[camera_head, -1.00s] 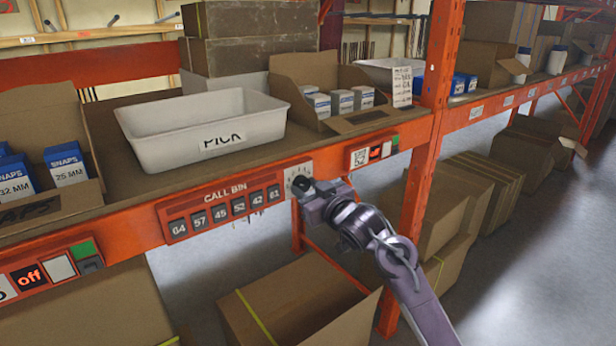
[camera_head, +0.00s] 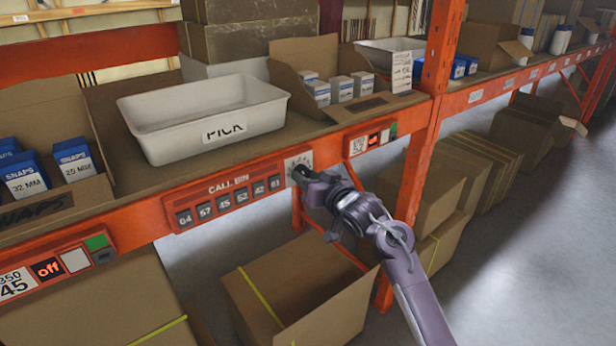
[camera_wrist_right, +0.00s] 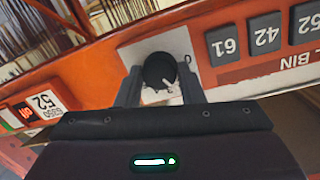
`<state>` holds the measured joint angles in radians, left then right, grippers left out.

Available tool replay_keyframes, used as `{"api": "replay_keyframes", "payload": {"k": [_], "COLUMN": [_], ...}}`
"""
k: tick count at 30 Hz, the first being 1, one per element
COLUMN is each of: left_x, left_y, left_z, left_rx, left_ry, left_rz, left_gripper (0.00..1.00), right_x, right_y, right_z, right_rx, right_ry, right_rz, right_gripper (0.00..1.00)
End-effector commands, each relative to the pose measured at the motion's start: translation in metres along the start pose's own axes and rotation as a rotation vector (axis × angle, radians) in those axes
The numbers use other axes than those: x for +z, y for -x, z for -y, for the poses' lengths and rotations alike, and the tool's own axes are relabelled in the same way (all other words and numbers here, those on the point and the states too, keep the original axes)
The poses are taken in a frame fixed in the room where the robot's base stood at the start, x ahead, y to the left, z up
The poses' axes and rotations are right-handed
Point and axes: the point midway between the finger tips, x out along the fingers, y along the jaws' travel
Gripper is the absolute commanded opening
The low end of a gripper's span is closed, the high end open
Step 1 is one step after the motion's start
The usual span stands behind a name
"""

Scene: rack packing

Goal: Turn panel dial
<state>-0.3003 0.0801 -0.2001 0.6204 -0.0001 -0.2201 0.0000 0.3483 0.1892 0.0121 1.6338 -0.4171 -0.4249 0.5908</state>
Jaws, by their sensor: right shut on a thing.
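The panel dial is a dark round knob (camera_wrist_right: 160,70) on a pale plate with tick marks (camera_head: 298,160), set in the orange rack beam. It sits at the right end of the CALL BIN panel (camera_head: 228,199). My right gripper (camera_head: 302,175) reaches the plate from the lower right in the head view. In the right wrist view my right gripper (camera_wrist_right: 161,90) has a finger on each side of the knob and is shut on it. In the head view the gripper hides most of the knob. My left gripper is not in view.
A white PICK bin (camera_head: 205,122) stands on the shelf above the panel. An open carton of small boxes (camera_head: 322,60) is to its right. An orange upright (camera_head: 428,110) stands right of my gripper. Open cardboard boxes (camera_head: 290,290) lie below the beam.

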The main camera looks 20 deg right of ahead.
Motion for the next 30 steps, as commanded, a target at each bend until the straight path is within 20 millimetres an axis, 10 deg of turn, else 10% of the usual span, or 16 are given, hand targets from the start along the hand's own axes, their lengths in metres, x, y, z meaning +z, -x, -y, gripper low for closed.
{"api": "replay_keyframes", "payload": {"k": [6,7,11,22,30], "left_x": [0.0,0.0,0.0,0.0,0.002], "left_y": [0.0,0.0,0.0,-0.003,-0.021], "left_z": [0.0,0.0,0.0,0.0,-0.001], "left_rx": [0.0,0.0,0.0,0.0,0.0], "left_ry": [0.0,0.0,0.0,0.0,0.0], "left_rz": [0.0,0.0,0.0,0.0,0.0], "left_gripper": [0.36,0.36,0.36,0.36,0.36], "right_x": [0.0,0.0,0.0,0.001,0.004], "right_y": [0.0,0.0,0.0,0.005,0.044], "right_z": [0.0,0.0,0.0,-0.001,-0.002], "right_rx": [0.001,0.001,0.001,0.001,0.001], "right_ry": [0.0,0.0,0.0,0.0,0.003], "right_rz": [-0.001,-0.001,-0.001,-0.001,-0.002], "right_gripper": [0.12,0.39,0.56,0.56,0.56]}}
